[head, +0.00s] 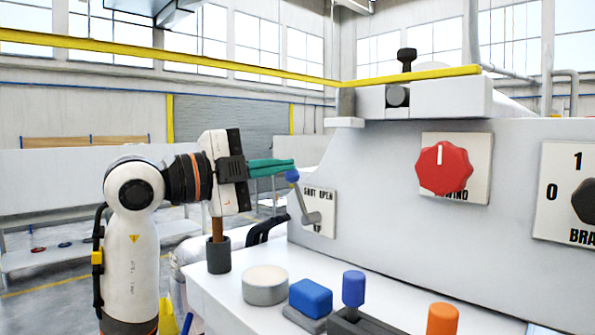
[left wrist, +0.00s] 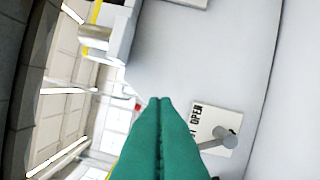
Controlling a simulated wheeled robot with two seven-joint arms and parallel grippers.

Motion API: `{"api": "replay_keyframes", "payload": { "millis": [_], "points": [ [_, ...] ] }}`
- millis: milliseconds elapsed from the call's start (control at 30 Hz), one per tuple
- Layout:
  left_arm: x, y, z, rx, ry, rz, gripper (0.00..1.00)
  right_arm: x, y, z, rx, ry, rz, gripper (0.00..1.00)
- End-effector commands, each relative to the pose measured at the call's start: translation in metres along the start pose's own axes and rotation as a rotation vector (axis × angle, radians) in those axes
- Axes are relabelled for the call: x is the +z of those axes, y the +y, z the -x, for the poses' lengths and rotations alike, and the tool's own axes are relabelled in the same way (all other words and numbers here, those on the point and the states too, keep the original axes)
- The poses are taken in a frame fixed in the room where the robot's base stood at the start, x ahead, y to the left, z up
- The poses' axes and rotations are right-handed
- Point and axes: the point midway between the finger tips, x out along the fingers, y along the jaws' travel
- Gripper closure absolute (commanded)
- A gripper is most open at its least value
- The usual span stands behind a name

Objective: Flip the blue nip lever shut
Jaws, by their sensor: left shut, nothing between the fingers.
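The blue nip lever has a blue ball knob (head: 292,175) on a grey arm, pivoted on a plate (head: 321,205) marked SHUT and OPEN. The arm leans up and left from its pivot, towards the SHUT side. My left gripper (head: 293,164) has green fingers pressed together and empty. Their tips are right at the top of the ball; I cannot tell whether they touch it. My right gripper is not in view.
The white machine panel carries a red knob (head: 443,168) and a black brake knob (head: 586,201). On the ledge below stand a grey cup (head: 218,256) with a brown stick, a round tin (head: 265,287), a blue block (head: 311,297), and blue (head: 353,288) and orange (head: 442,319) knobs.

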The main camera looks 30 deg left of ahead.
Motion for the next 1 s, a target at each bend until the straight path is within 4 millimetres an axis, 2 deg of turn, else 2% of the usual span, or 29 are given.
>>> {"api": "replay_keyframes", "payload": {
  "millis": [33, 200, 400, 1000],
  "points": [
    [-0.001, -0.003, 0.009, 0.004, 0.003, -0.003, 1.0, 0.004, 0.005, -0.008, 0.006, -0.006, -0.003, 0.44],
    [0.0, -0.005, 0.037, 0.004, 0.003, -0.004, 1.0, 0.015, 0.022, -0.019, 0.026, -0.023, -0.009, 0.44],
    [0.001, -0.005, 0.058, 0.001, 0.001, -0.002, 1.0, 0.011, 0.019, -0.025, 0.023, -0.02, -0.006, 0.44],
    [0.002, -0.004, 0.061, 0.001, -0.001, -0.001, 1.0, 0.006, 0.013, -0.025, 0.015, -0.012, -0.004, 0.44]
  ]
}}
